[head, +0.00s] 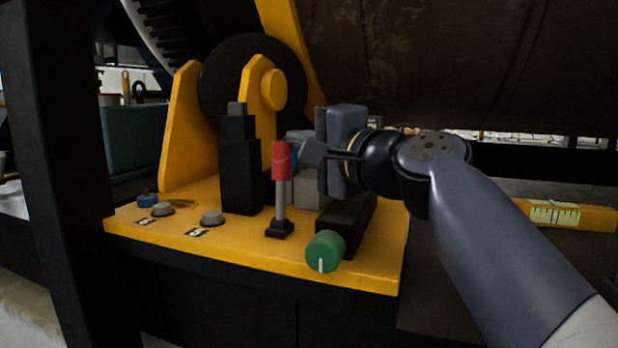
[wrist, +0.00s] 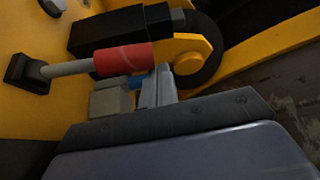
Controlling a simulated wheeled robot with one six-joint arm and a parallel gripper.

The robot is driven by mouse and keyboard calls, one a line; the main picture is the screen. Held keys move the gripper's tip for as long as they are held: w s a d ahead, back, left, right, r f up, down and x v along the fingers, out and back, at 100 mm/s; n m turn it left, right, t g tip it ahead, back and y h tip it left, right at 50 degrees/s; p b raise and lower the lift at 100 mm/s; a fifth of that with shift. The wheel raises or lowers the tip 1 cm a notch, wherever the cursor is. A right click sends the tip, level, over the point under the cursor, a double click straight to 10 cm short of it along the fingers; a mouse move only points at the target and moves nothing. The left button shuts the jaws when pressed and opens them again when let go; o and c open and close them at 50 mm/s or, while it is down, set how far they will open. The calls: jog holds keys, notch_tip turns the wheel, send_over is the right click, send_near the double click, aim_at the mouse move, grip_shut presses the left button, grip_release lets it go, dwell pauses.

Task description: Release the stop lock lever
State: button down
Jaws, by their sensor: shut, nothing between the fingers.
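The lever (head: 281,162) has a red grip on a grey rod and stands upright from a small black base on the yellow panel (head: 250,248). In the wrist view the lever's red grip (wrist: 124,59) lies sideways, just beyond my fingers. My gripper (head: 312,153) is shut and empty, just right of the red grip in the head view. In the wrist view my gripper (wrist: 158,88) has its fingertips close to the grip's end; whether they touch it I cannot tell. No label names the stop lock lever.
A green knob (head: 325,251) sits at the panel's front. A black stepped block (head: 239,165) stands left of the lever. Grey buttons (head: 213,218) and a blue knob (head: 147,199) are at the left. Yellow brackets (head: 181,128) and a black roller (head: 222,80) rise behind.

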jog(key=s+a+n+y+b, duration=0.2)
jog(key=s+n+b, duration=0.2)
jog(key=b, duration=0.4)
jog(key=shift+s+f+t, duration=0.15)
jog(key=shift+s+t, duration=0.25)
jog(key=shift+s, duration=0.45)
jog(key=shift+a, duration=0.1)
jog(key=shift+s+b, duration=0.15)
jog(key=shift+b, duration=0.15)
